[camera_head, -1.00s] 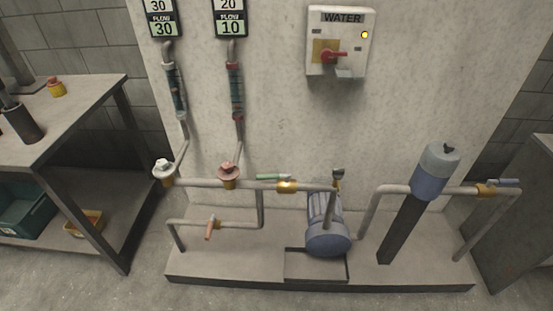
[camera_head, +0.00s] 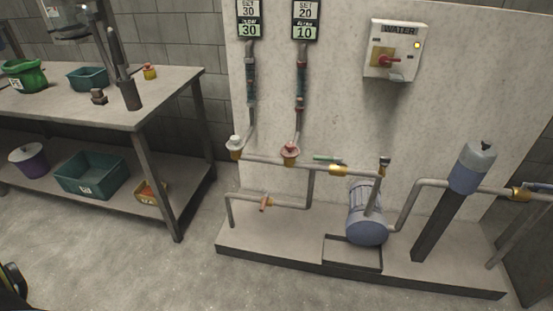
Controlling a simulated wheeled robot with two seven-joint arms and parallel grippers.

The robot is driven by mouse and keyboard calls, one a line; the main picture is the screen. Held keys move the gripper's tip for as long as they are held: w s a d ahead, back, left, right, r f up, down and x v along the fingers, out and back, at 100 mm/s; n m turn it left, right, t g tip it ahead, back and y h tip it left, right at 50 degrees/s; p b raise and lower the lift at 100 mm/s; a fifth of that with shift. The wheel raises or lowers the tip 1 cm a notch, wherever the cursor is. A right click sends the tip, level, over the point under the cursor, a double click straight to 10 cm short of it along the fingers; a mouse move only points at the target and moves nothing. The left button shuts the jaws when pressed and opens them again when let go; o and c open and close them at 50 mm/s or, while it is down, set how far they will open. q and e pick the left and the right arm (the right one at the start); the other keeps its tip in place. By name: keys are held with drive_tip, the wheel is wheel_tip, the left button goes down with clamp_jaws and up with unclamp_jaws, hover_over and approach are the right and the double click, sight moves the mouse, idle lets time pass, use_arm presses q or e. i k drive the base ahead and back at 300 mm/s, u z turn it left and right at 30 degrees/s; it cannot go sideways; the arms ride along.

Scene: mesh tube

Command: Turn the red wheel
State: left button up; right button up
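The red wheel (camera_head: 290,150) is a small pinkish-red valve wheel on the pipe. It sits below the right-hand flow tube (camera_head: 301,85) and the gauge (camera_head: 305,20) reading SET 20, FLOW 10. A white wheel (camera_head: 235,143) sits to its left, below the gauge (camera_head: 249,18) reading SET 30, FLOW 30. Neither of my grippers can be made out in the view, and nothing touches the red wheel.
A WATER switch box (camera_head: 395,50) with a red handle and lit yellow lamp hangs on the wall panel. A low plinth (camera_head: 290,240) carries pipes, a blue pump (camera_head: 367,222) and a cylinder (camera_head: 470,168). A workbench (camera_head: 150,110) stands left. The front floor (camera_head: 180,275) is clear.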

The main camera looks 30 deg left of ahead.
sight(289, 151)
drive_tip(key=z, duration=0.1)
drive_tip(key=k, duration=0.15)
drive_tip(key=u, duration=1.1)
